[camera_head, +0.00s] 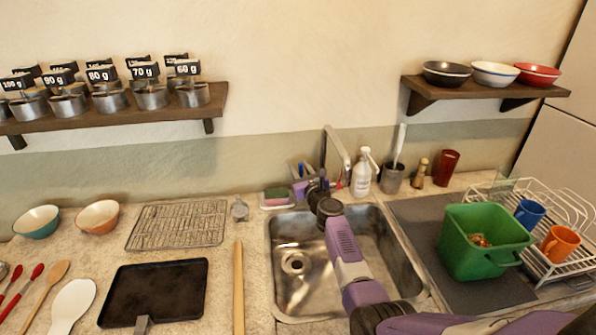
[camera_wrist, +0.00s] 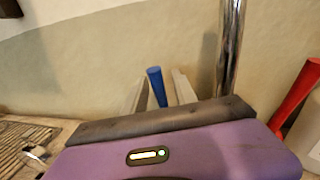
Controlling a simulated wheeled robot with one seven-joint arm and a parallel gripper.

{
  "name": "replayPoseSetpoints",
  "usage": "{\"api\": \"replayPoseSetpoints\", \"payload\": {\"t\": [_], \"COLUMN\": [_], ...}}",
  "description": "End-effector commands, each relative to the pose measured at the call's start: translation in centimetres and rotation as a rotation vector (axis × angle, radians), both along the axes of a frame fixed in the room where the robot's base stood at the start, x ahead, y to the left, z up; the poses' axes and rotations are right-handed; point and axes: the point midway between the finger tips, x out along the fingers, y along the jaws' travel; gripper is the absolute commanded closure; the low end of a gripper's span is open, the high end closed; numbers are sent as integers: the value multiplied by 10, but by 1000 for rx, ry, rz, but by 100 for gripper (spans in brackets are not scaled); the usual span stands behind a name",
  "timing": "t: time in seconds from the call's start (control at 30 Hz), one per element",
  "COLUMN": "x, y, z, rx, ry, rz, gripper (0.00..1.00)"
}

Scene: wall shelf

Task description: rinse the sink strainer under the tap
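A small round metal piece (camera_head: 239,208), perhaps the strainer, lies on the counter left of the sink (camera_head: 275,290). It seems to show in the wrist view (camera_wrist: 36,155), low at the left. A round metal fitting (camera_head: 293,262) sits at the sink's drain; I cannot tell whether a strainer is in it. The chrome tap (camera_head: 338,152) stands behind the sink, also in the wrist view (camera_wrist: 231,45), with a blue lever (camera_wrist: 156,87) and a red lever (camera_wrist: 295,95). My gripper (camera_head: 303,172) is open, its fingers either side of the blue lever; contact is unclear. No water is visible.
A sponge (camera_head: 277,196) sits behind the sink's left corner. A soap bottle (camera_head: 361,175) and grey utensil cup (camera_head: 392,178) stand right of the tap. A green bin (camera_head: 482,245) and dish rack (camera_head: 563,262) are at right. A wooden stick (camera_head: 239,285) lies left of the sink.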

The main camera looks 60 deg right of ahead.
Motion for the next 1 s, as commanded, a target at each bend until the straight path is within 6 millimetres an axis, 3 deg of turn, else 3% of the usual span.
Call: {"api": "replayPoseSetpoints", "payload": {"t": [0.47,0.63,1.0], "x": [10,10,10], "y": [-8,-8,-8], "z": [0,0,0], "rx": [0,0,0], "ry": [0,0,0], "rz": [0,0,0], "gripper": [67,98,100]}}
